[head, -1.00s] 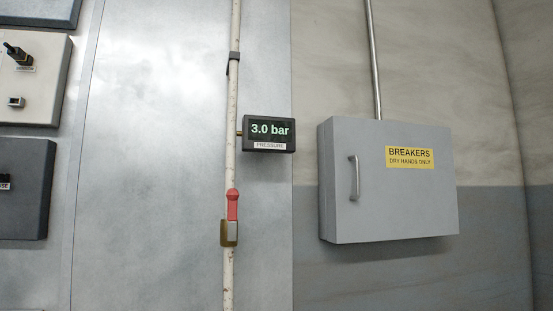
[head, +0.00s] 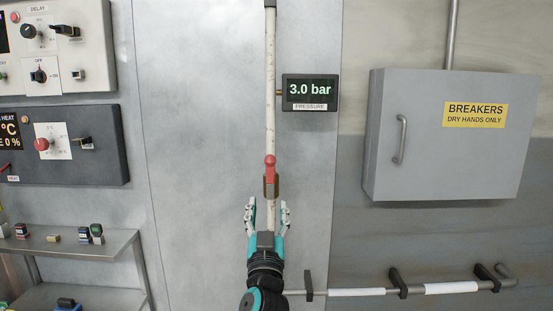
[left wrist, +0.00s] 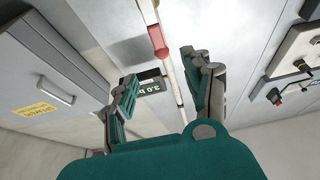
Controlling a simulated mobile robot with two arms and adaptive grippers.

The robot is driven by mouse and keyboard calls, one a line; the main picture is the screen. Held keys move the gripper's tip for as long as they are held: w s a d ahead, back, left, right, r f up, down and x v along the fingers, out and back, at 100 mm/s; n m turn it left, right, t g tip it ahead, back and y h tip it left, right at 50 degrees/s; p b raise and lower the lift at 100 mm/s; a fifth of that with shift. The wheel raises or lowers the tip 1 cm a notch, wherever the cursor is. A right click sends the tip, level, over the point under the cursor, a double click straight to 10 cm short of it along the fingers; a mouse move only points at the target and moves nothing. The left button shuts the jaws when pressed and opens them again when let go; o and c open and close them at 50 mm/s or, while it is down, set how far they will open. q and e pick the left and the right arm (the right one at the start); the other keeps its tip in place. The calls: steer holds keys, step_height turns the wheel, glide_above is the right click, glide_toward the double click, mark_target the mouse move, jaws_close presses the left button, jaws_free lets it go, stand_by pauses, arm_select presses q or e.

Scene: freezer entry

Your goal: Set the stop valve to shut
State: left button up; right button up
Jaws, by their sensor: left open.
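The stop valve has a red lever handle (head: 269,165) on a brass-coloured body (head: 271,187), set on a thin vertical pale pipe (head: 270,100). The lever points up, in line with the pipe. A pressure display (head: 310,92) to the right of the pipe reads 3.0 bar. My left gripper (head: 267,204) is open just below the valve in the head view, its fingers on either side of the pipe. In the left wrist view the red lever (left wrist: 158,42) shows beyond the open fingers (left wrist: 162,88), apart from them. My right gripper is out of view.
A grey breaker box (head: 445,135) hangs on the wall at right. Control panels (head: 65,150) and a metal shelf (head: 75,246) with small items are at left. A horizontal pipe (head: 355,292) with brackets runs low at right.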

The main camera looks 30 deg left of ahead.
mark_target(270, 169)
arm_select(q)
steer(key=p+x, duration=0.4)
steer(key=x, duration=1.1)
steer(key=shift+w+r+p, duration=0.2)
steer(key=shift+w+p, duration=0.05)
steer(key=shift+p, duration=0.05)
jaws_close()
